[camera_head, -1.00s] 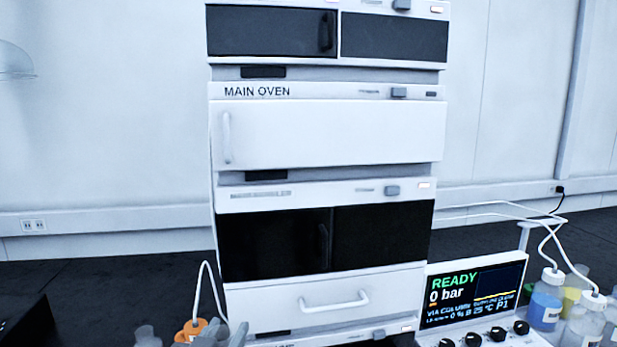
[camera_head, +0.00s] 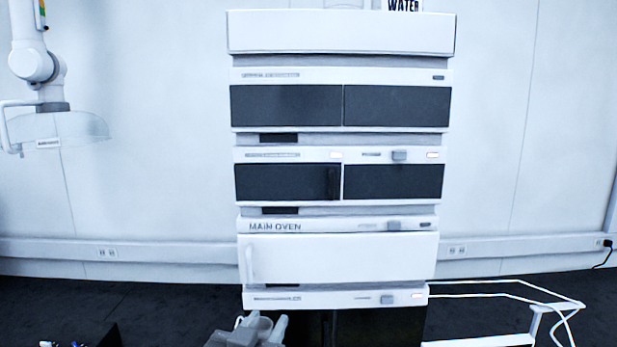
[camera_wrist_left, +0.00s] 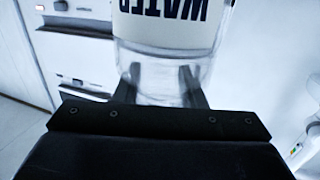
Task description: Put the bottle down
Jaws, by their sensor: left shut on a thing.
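A clear bottle (camera_wrist_left: 165,75) with a white label reading WATER, upside down in the left wrist view, is between the dark fingers of my left gripper (camera_wrist_left: 162,85). The gripper is shut on it, and the bottle's far end is out of the picture.
The tall white instrument stack (camera_head: 340,32) stands in the middle, with a MAIN OVEN door (camera_head: 340,260). A clear hood on a jointed arm (camera_head: 60,128) hangs at the left. White tubes (camera_head: 480,285) run at the lower right. Dark bench top (camera_head: 170,300) lies left of the stack.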

